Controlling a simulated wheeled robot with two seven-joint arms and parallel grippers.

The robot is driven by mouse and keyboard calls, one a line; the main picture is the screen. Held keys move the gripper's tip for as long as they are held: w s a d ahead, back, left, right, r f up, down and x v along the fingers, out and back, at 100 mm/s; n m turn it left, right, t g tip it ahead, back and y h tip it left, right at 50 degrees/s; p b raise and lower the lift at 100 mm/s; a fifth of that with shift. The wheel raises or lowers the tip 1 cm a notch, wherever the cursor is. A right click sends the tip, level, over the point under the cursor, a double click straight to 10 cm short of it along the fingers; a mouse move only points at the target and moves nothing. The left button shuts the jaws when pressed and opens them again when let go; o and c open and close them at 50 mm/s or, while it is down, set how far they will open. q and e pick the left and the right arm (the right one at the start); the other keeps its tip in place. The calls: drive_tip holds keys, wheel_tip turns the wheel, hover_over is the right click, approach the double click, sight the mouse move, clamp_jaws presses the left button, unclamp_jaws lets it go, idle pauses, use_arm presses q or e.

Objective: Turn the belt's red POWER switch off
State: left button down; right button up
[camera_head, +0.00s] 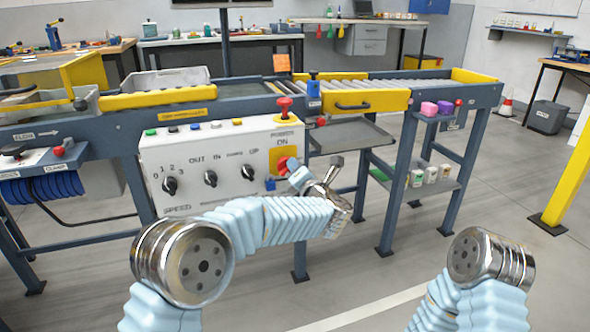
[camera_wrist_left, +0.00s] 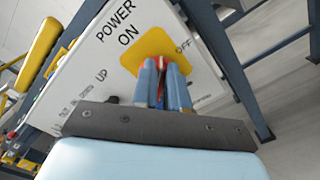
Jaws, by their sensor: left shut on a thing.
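The white control panel (camera_head: 222,165) is on the front of the belt frame. Its red POWER switch (camera_head: 284,165) sits on a yellow plate (camera_head: 283,152), below the word ON. My left gripper (camera_head: 297,176) is at the switch and partly covers it. In the left wrist view, the two blue fingers of the left gripper (camera_wrist_left: 164,84) are shut on the red switch (camera_wrist_left: 161,80), with the yellow plate (camera_wrist_left: 153,47) behind. ON and OFF are readable there; the fingers hide most of the switch, so its exact setting is unclear. My right gripper is out of view.
A red mushroom button (camera_head: 284,105) stands on top of the panel. Black knobs (camera_head: 210,178) are left of the switch. A grey shelf (camera_head: 350,135) and blue-grey legs are right of the panel. The floor (camera_head: 400,280) in front is clear.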

use_arm(q)
drive_tip(key=shift+d+f+m+p, duration=0.1)
drive_tip(key=shift+f+m+p, duration=0.15)
drive_tip(key=shift+m, duration=1.05)
drive_tip(key=shift+d+f+m+p, duration=0.1)
drive_tip(key=shift+f+m+p, duration=0.2)
drive_tip(key=shift+m, duration=1)
drive_tip(key=shift+f+m+p, duration=0.2)
drive_tip(key=shift+m+p, duration=0.05)
drive_tip(key=shift+m, duration=1.05)
drive_tip(key=shift+f, duration=0.1)
drive_tip(key=c, duration=1.1)
unclamp_jaws()
drive_tip(key=shift+c, duration=0.2)
drive_tip(key=b+v, duration=0.1)
drive_tip(key=v, duration=1.2)
drive_tip(key=shift+s, duration=0.35)
drive_tip(key=shift+d, duration=0.15)
